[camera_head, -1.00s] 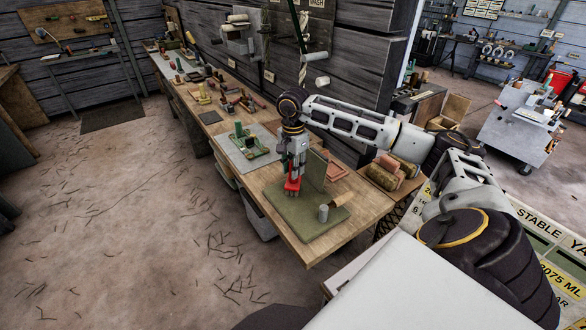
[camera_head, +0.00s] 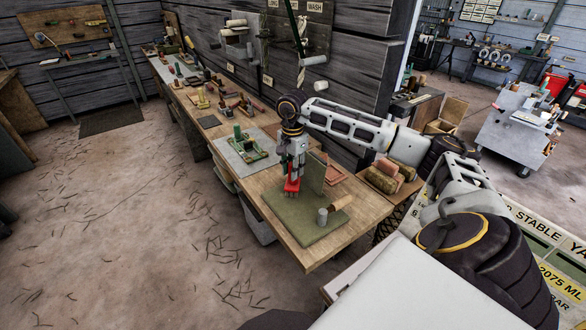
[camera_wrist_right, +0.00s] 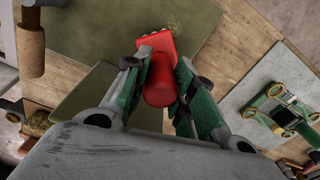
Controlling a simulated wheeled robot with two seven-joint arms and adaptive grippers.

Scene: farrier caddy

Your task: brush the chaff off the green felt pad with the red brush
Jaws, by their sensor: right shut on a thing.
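My right gripper (camera_head: 293,178) points down and is shut on the red brush (camera_head: 291,185). In the right wrist view the red brush (camera_wrist_right: 160,75) sits between the green-sided fingers of the gripper (camera_wrist_right: 159,90), its head over the green felt pad (camera_wrist_right: 110,25). In the head view the brush is at the back left part of the green felt pad (camera_head: 308,228); whether bristles touch the felt I cannot tell. A small yellowish patch, perhaps chaff, shows on the felt beyond the brush head in the wrist view. My left gripper is out of view.
A green upright panel (camera_head: 314,172) stands at the pad's back edge. A grey-headed, wooden-handled tool (camera_head: 323,215) is on the pad's right side. A grey mat (camera_head: 245,152) with a green device lies to the left. Bare wooden bench (camera_head: 316,252) lies in front.

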